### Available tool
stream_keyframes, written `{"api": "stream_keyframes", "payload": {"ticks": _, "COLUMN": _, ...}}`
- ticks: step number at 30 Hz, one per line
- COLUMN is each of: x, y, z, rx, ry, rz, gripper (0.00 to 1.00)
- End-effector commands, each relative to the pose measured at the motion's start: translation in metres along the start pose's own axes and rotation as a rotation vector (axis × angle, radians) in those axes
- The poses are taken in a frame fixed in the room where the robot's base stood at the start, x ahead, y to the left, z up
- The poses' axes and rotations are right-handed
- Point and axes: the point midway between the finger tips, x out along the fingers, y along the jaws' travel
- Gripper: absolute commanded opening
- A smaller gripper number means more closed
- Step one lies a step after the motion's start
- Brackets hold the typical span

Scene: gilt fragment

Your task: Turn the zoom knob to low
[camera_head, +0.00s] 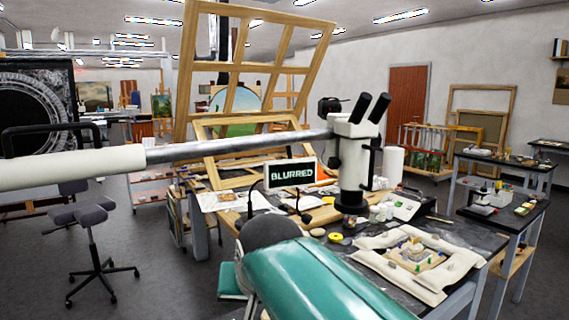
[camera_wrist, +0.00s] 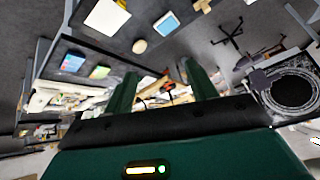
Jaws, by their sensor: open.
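A white stereo microscope (camera_head: 354,160) with two black eyepieces hangs on a long metal boom (camera_head: 240,147) over the workbench. Dark parts show on its body, but I cannot tell which one is the zoom knob, nor its setting. A small black screen (camera_head: 292,174) reading "BLURRED" in pale green stands left of the microscope. In the wrist view my gripper (camera_wrist: 161,90) has two green fingers spread apart, with nothing held between them. In the head view my teal arm reaches up from the bottom, and its fingers are not clearly visible there.
The dark workbench (camera_head: 455,262) carries a padded cloth tray (camera_head: 440,290) with a gilt fragment (camera_head: 416,254), a yellow lid (camera_head: 335,237) and small jars. A wooden lattice frame (camera_head: 183,100) stands behind. A stool (camera_head: 92,240) stands on open floor at left; a side table (camera_head: 510,222) is at right.

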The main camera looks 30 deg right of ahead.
Motion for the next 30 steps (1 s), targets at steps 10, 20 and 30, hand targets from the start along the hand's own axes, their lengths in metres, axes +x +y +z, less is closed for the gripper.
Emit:
{"api": "stream_keyframes", "payload": {"ticks": 10, "x": 0.06, "y": -0.007, "z": 0.014, "rx": -0.039, "ry": 0.17, "rz": -0.029, "gripper": 0.57}}
{"api": "stream_keyframes", "payload": {"ticks": 20, "x": 0.116, "y": -0.007, "z": -0.09, "rx": 0.272, "ry": 0.501, "rz": -0.162, "gripper": 0.57}}
{"api": "stream_keyframes", "payload": {"ticks": 30, "x": 0.147, "y": 0.051, "z": -0.224, "rx": 0.789, "ry": 0.891, "rz": -0.606, "gripper": 0.57}}
